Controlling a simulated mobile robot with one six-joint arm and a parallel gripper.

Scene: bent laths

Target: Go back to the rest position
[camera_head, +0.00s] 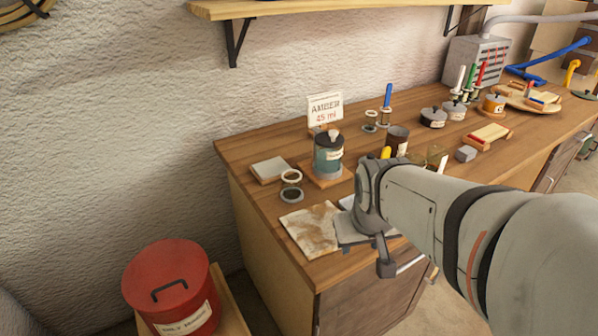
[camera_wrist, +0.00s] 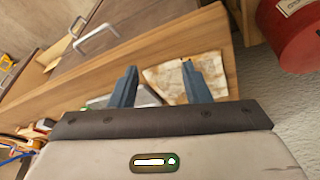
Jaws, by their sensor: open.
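My gripper (camera_wrist: 160,88) is open and empty in the wrist view, its two blue-grey fingers spread apart. The wrist view looks past the fingers at the wooden workbench edge, a stained cloth or paper (camera_wrist: 180,75) and a grey flat item (camera_wrist: 135,97). In the head view my arm reaches in from the right, and its wrist is over the near left part of the workbench (camera_head: 258,205). The fingers are mostly hidden there behind the wrist. The stained sheet (camera_head: 310,230) lies flat on the bench just left of my wrist.
A teal can (camera_head: 328,158) stands on a wooden block behind my wrist, before an "AMBER 45 ml" sign (camera_head: 325,109). A ring-shaped jar (camera_head: 291,185), a dark cup (camera_head: 397,139) and small pots stand nearby. A red lidded bin (camera_head: 170,290) stands left of the bench. A shelf (camera_head: 300,8) hangs above.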

